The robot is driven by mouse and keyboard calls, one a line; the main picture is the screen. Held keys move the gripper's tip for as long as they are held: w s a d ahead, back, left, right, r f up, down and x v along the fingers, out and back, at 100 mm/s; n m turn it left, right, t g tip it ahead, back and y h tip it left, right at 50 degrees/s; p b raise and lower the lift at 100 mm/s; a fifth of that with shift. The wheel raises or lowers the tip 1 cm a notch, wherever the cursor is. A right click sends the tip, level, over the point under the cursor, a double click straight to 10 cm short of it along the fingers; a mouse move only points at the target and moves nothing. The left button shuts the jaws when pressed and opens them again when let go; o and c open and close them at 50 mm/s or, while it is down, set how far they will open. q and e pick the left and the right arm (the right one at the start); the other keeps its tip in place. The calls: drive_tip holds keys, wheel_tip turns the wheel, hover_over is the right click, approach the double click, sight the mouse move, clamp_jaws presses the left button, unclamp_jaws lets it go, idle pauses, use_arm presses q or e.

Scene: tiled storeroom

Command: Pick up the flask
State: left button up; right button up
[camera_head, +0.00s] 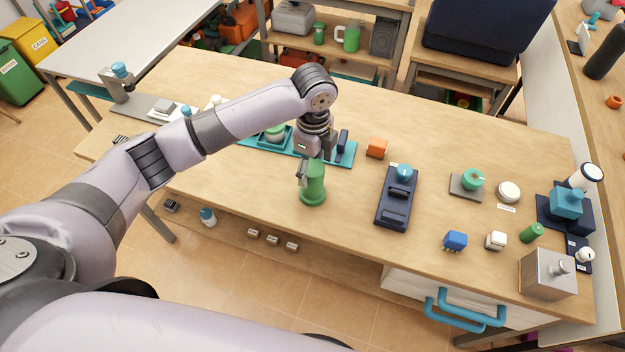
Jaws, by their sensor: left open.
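A green flask (313,190) stands upright on the wooden workbench (350,237), near the middle of its front edge. My left gripper (316,165) points down at the top of the flask. Its fingers are open, one showing to the left of the flask's upper part and the other behind and to the right. The gripper partly hides the flask's top, and I cannot tell whether the fingers touch it. My right gripper is not in view.
A teal tray (343,155) lies behind the gripper.

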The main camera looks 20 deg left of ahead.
use_arm(q)
drive_tip(key=shift+a+f+p, duration=0.15)
drive_tip(key=shift+f+p, duration=0.45)
drive_tip(key=shift+f, duration=2.95)
drive_tip(key=shift+c, duration=0.2)
drive_tip(key=shift+r, duration=0.1)
drive_tip(key=c, duration=1.5)
